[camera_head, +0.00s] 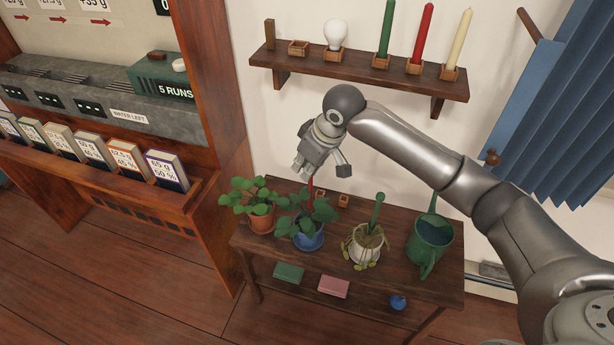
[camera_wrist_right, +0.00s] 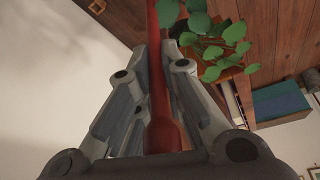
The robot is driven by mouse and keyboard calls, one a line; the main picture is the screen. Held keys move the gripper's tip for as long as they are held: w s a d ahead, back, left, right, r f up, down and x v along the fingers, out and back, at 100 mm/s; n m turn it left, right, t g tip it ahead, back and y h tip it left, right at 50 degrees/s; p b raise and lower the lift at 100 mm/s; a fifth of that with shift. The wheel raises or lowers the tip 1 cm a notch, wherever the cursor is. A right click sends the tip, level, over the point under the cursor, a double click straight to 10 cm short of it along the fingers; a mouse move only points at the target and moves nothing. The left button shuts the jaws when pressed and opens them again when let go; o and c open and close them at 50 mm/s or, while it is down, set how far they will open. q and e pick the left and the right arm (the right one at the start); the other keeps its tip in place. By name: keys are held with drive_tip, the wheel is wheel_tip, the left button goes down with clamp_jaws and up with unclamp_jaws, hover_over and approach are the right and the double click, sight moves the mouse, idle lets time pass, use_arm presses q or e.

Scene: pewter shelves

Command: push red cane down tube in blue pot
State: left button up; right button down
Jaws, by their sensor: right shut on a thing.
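My right gripper (camera_head: 312,168) is above the table and shut on the red cane (camera_head: 310,186). In the right wrist view the cane (camera_wrist_right: 161,95) runs between the two fingers (camera_wrist_right: 157,55) and out past their tips. The blue pot (camera_head: 308,242) stands on the table with a leafy green plant in it, below the gripper. The cane's lower end goes down toward the plant's leaves, which hide it. I cannot make out the tube or tell whether the cane is in it. My left gripper is not in view.
A terracotta pot (camera_head: 261,222) with a plant stands left of the blue pot. A white pot (camera_head: 364,249) and green watering can (camera_head: 430,240) stand to its right. A wall shelf (camera_head: 352,78) with candles and a bulb is above. A wooden cabinet (camera_head: 215,100) is at left.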

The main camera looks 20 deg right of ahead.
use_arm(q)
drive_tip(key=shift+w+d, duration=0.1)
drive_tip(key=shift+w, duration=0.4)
use_arm(e)
drive_tip(key=f, duration=0.1)
drive_tip(key=w+f, duration=0.1)
drive_tip(key=f, duration=0.3)
drive_tip(key=shift+w+d+f, duration=0.15)
drive_tip(key=shift+w+d, duration=0.15)
drive_tip(key=shift+d, duration=0.1)
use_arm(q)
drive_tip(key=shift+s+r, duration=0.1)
use_arm(e)
drive_tip(key=shift+f, duration=0.1)
drive_tip(key=c, duration=1.5)
unclamp_jaws()
drive_tip(key=shift+c, duration=0.2)
use_arm(q)
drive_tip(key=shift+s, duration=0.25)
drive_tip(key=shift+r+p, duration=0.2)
drive_tip(key=shift+p, duration=0.1)
use_arm(e)
drive_tip(key=v, duration=1.2)
